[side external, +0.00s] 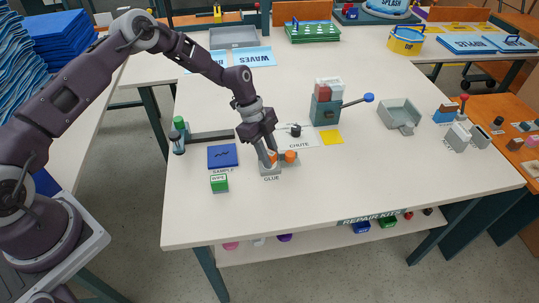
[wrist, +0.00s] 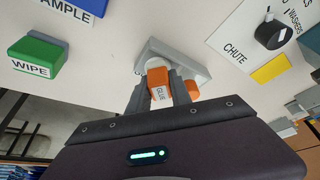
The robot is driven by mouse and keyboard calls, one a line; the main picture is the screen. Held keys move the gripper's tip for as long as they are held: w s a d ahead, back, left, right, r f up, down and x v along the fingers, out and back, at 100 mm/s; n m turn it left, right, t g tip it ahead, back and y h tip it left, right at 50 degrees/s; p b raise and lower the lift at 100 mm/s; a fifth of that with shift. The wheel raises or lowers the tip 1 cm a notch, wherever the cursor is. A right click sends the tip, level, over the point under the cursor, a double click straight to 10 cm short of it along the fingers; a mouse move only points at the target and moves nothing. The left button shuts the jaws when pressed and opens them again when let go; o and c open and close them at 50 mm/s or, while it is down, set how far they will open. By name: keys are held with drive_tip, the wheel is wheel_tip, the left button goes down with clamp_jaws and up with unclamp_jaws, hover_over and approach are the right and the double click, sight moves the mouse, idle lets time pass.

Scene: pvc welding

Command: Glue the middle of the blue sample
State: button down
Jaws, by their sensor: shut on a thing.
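The blue sample (side external: 222,157) lies flat on the white table behind a "SAMPLE" label, with a dark squiggle on it. Its edge also shows at the top left of the wrist view (wrist: 80,6). My gripper (side external: 267,157) points down at the grey glue holder (side external: 270,171), to the right of the sample. It is shut on the orange and white glue bottle (wrist: 158,84), which carries a "GLUE" label. The bottle is still at the holder; whether its base touches it is hidden by my fingers. A second orange piece (side external: 290,156) sits just right of my fingers.
A green wipe block (side external: 219,183) stands in front of the sample. Behind the glue are the chute sheet (side external: 297,138), a dark knob (side external: 295,131) and a yellow square (side external: 331,137). A teal press (side external: 325,108) stands further back. The front right tabletop is clear.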

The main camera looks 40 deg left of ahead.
sight(270, 153)
idle(0.3)
drive_tip(key=shift+r, duration=3.45)
